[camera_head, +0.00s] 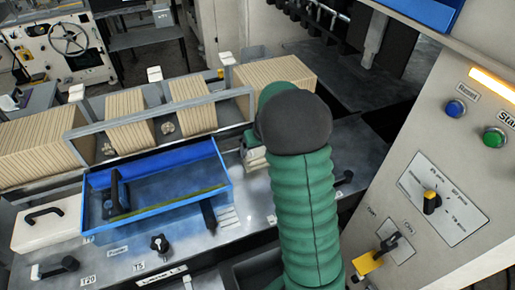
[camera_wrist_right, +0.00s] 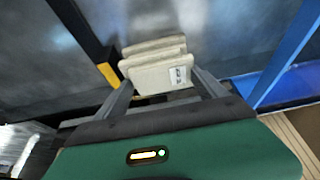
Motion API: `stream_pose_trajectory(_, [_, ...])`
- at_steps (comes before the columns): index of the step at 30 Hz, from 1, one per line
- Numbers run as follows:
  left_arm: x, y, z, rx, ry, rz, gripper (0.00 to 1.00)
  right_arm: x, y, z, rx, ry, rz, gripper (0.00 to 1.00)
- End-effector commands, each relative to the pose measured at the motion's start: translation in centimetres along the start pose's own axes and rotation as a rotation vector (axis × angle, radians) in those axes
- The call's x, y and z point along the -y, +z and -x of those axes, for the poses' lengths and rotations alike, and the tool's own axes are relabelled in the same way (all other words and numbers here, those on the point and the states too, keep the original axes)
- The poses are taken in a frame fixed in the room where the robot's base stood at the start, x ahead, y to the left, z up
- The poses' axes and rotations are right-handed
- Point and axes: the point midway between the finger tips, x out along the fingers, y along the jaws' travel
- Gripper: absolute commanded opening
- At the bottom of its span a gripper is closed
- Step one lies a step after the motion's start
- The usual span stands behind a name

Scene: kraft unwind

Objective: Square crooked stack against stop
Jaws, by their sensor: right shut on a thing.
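A small stack of cream, paper-like pieces (camera_wrist_right: 155,62) sits between the fingers of my right gripper (camera_wrist_right: 163,82) in the right wrist view. Its layers are offset from each other, and a small printed label faces the camera. My right gripper is shut on this stack. In the head view the stack (camera_head: 256,160) shows only partly beside my green arm, just right of the blue tray, and the fingers are mostly hidden. I cannot tell which part is the stop; a dark bar with a yellow end (camera_wrist_right: 108,74) lies left of the stack. My left gripper is out of view.
A blue tray (camera_head: 226,178) with a black handle stands on the grey metal bench (camera_head: 262,205). Rows of brown sheets (camera_head: 130,118) stand in a grey rack behind it. A white box (camera_head: 48,228) is at left. A control panel (camera_head: 450,170) stands at right.

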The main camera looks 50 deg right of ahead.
Motion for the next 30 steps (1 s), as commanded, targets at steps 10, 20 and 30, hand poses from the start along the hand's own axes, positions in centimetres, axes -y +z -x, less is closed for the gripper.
stream_pose_trajectory(10, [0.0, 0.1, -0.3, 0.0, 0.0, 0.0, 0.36, -0.5, 0.0, 0.0, -0.001, 0.0, -0.001, 0.41])
stream_pose_trajectory(20, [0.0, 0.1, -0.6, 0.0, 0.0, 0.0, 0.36, -1.0, -0.1, 0.0, -0.002, 0.001, 0.0, 0.41])
stream_pose_trajectory(30, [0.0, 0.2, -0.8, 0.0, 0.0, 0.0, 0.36, -1.6, 0.0, 0.0, -0.001, 0.0, 0.0, 0.41])
